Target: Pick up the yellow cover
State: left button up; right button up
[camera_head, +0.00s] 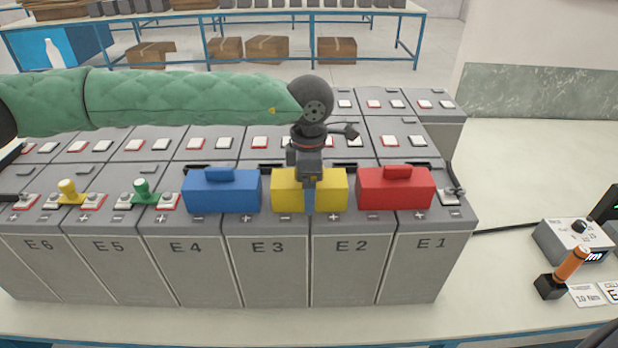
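The yellow cover (334,196) sits across the tops of batteries E3 and E2, between a blue cover (222,196) and a red cover (396,193). My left arm comes in from the left, and my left gripper (310,186) points down right over the middle of the yellow cover. The gripper hides the cover's top handle and part of its front face. I cannot tell whether the fingers are closed on the handle. The cover looks level and in line with its neighbours. My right gripper is not in view.
An orange-handled tool (569,264) and a dial box (574,239) are at the right. More battery rows lie behind. The table front is mostly clear.

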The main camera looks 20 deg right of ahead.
pick_arm(q)
jog(key=shift+f, duration=0.3)
jog(key=c, duration=1.1)
jog(key=shift+o, duration=0.2)
jog(key=shift+r, duration=0.1)
